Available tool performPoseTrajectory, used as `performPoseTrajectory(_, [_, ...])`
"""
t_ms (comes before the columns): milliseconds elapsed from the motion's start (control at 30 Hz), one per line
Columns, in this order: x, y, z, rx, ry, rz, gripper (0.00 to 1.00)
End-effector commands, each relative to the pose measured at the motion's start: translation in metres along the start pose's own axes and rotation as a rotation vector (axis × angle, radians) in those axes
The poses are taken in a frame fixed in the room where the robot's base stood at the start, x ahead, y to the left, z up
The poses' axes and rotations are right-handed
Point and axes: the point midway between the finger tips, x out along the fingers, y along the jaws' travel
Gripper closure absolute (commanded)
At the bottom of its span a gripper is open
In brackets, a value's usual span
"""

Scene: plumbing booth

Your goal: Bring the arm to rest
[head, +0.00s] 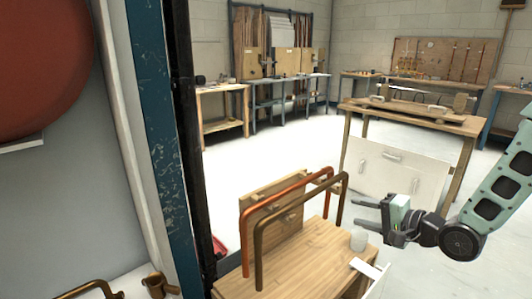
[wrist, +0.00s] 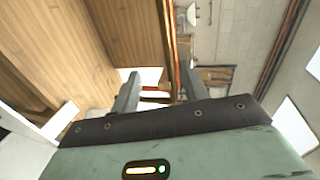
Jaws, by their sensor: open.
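My gripper (head: 366,213) is at the right of the head view, with its jaws pointing left. Its two fingers are apart, with nothing visible between them. It is just right of two bent copper-coloured pipes, apparently clear of them. In the wrist view the two fingers of my gripper (wrist: 160,90) also stand apart. The orange-brown pipe (head: 285,187) and the darker brown pipe (head: 300,190) stand as arches at a small wooden table. My arm comes in from the right edge.
The small wooden table (head: 290,270) carries an upright wooden board (head: 270,212) and a whitish rounded object (head: 358,240). A blue-and-black post (head: 165,140) stands at left. A workbench (head: 415,115) stands behind my gripper. The floor (head: 250,155) between the benches is open.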

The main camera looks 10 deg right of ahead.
Motion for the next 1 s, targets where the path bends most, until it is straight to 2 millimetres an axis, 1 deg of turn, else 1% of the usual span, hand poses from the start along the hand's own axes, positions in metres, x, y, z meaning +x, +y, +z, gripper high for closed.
performPoseTrajectory(100, [0.016, 0.001, 0.029, -0.193, -0.052, 0.159, 0.55])
performPoseTrajectory(167, [0.021, 0.002, 0.048, -0.327, -0.091, 0.267, 0.55])
performPoseTrajectory(200, [0.022, 0.003, 0.061, -0.419, -0.122, 0.341, 0.55])
performPoseTrajectory(267, [0.020, 0.003, 0.082, -0.553, -0.176, 0.448, 0.55])
performPoseTrajectory(367, [0.006, 0.000, 0.118, -0.755, -0.284, 0.603, 0.55])
performPoseTrajectory(400, [-0.002, -0.002, 0.134, -0.829, -0.336, 0.657, 0.55])
performPoseTrajectory(467, [-0.017, -0.005, 0.157, -0.928, -0.420, 0.729, 0.55])
performPoseTrajectory(500, [-0.028, -0.008, 0.172, -0.983, -0.475, 0.767, 0.55])
performPoseTrajectory(600, [-0.056, -0.012, 0.204, -1.091, -0.613, 0.835, 0.55])
performPoseTrajectory(800, [-0.108, -0.021, 0.255, -1.229, -0.860, 0.891, 0.55])
performPoseTrajectory(1000, [-0.161, -0.030, 0.297, -1.321, -1.099, 0.887, 0.55])
